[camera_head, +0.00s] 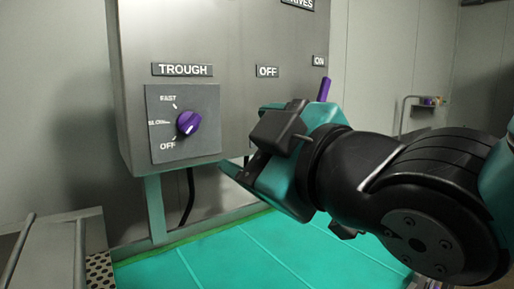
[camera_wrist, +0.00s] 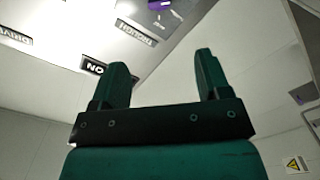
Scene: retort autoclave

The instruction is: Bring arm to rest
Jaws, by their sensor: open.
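My gripper (camera_wrist: 162,80) is open and empty in the wrist view, its two teal fingers apart with nothing between them. In the head view my gripper (camera_head: 247,172) is at the middle, in front of the grey control box (camera_head: 235,100). It hides the lower right part of the box. The arm reaches in from the right edge and looks bent at a dark joint. Whether the gripper touches the box cannot be told.
The box has a purple TROUGH knob (camera_head: 188,123) and a purple lever (camera_head: 324,89) between my gripper and the ON label. A teal surface (camera_head: 210,262) lies below. Metal rails (camera_head: 45,250) stand at left. A small wall shelf (camera_head: 425,101) is at right.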

